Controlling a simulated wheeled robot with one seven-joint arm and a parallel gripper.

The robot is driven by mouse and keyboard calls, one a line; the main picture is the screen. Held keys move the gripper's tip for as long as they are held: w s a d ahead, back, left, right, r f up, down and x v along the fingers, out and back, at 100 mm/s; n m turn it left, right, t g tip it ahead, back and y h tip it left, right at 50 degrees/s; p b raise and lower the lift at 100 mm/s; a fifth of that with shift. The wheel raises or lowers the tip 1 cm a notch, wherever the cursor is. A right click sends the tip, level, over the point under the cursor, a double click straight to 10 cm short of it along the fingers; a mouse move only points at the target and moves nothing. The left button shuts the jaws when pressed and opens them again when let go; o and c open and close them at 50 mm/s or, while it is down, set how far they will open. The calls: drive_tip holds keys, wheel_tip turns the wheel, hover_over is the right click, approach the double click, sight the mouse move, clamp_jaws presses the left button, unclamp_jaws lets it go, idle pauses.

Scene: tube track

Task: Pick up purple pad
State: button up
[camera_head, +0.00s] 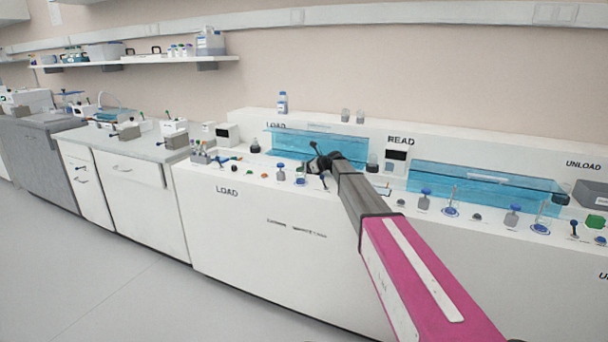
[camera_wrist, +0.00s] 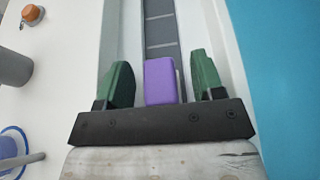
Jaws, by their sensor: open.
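The purple pad (camera_wrist: 160,80) is a small upright block in the wrist view. It stands in a pale channel, between the two green fingers of my gripper (camera_wrist: 158,82). A gap shows on each side of it, so the fingers are open and not pressed on it. In the head view my gripper (camera_head: 320,163) is over the bench near the left blue panel, and the pad cannot be made out there.
A dark segmented track (camera_wrist: 160,30) runs on beyond the pad. A blue panel (camera_wrist: 285,70) lies close on the right. On the left are an orange-capped item (camera_wrist: 33,14), a grey cylinder (camera_wrist: 12,68) and a blue-ringed stand (camera_wrist: 12,145). Several small vessels line the white bench (camera_head: 250,215).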

drive_tip(key=c, duration=1)
drive_tip(key=shift+r, duration=0.1)
